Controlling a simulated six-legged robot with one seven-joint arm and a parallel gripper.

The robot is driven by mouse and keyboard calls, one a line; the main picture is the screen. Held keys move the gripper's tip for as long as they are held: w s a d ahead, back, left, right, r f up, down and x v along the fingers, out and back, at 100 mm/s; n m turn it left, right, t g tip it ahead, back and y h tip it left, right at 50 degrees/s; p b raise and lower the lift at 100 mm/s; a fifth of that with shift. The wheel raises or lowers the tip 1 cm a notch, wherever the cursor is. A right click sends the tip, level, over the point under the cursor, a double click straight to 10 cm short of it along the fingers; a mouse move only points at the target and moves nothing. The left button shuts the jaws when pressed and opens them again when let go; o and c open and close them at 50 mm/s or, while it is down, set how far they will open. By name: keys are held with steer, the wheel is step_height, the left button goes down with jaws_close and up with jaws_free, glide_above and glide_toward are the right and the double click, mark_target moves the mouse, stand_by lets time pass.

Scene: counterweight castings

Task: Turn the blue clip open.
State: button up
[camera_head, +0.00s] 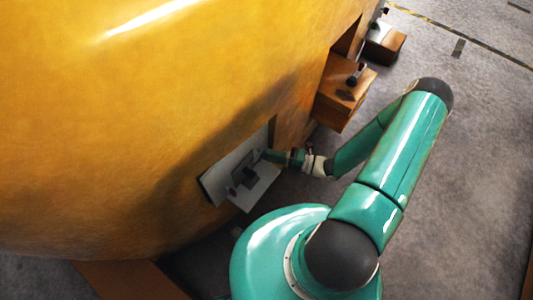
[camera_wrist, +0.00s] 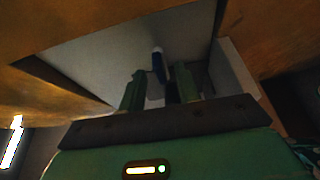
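The blue clip (camera_wrist: 159,66) is a small dark blue upright piece with a pale top, in front of a grey-white surface inside a recess. In the wrist view it shows beyond and between the fingertips of my gripper (camera_wrist: 159,85). The two green fingers stand apart, with a gap between them and nothing seen held. Whether they reach around the clip I cannot tell. In the head view my gripper (camera_head: 268,156) is at the opening of the pale recess (camera_head: 218,177) in the yellow casting. The clip cannot be made out there.
The big yellow casting (camera_head: 150,110) fills the left and curves over the recess. An orange-brown block (camera_head: 343,100) with small dark items stands beyond my arm, and another box (camera_head: 384,43) lies farther off. Grey floor (camera_head: 470,170) is open at the right.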

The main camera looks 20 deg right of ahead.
mark_target(262, 157)
steer(key=shift+x, duration=1.35)
jaws_close()
